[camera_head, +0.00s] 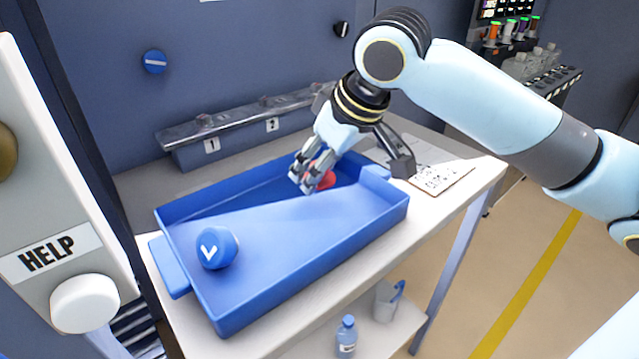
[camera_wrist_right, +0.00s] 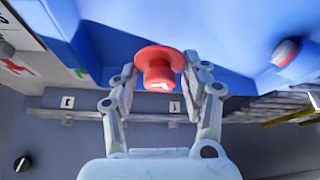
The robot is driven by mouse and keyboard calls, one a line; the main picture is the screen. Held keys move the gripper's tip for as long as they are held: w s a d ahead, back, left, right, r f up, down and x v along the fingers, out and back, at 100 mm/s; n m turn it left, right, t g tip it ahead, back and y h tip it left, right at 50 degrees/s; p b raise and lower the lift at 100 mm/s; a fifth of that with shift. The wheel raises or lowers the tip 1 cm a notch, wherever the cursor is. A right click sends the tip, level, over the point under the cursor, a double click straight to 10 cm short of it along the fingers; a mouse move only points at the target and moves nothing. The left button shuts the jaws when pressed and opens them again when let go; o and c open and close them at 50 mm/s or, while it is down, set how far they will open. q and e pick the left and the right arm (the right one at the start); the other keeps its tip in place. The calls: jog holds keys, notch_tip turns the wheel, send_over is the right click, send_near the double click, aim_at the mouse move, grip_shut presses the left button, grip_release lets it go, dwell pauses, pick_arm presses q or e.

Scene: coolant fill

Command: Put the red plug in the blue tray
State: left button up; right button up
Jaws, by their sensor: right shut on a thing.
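The red plug (camera_head: 326,180) is a small red knob with a wide flange, partly hidden behind my right gripper's fingers in the head view. My right gripper (camera_head: 310,179) reaches down inside the blue tray's outline, near its back right part. In the wrist view the red plug (camera_wrist_right: 158,66) sits between the two fingers, and the gripper is shut on it. The blue tray (camera_head: 310,235) lies on a white table. Whether the plug touches the tray floor I cannot tell. My left gripper is not in view.
A blue round cap with a white check mark (camera_head: 217,248) is in the tray's front left part. Behind stands a metal rail with number labels (camera_head: 250,122). A printed sheet (camera_head: 440,178) lies right of the tray. A HELP panel (camera_head: 60,250) stands at the left.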

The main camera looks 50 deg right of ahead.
aim_at(324, 180)
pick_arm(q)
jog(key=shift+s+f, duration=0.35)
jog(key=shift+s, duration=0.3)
pick_arm(e)
jog(key=shift+f, duration=1.8)
jog(key=shift+s+f, duration=0.1)
jog(key=shift+f, duration=0.05)
jog(key=o, duration=0.8)
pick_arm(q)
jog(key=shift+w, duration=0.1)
pick_arm(e)
jog(key=shift+r, duration=0.2)
pick_arm(q)
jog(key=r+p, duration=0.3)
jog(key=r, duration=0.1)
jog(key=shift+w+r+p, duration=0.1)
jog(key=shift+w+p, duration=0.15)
jog(key=shift+p, duration=0.05)
pick_arm(e)
jog(key=v, duration=1.2)
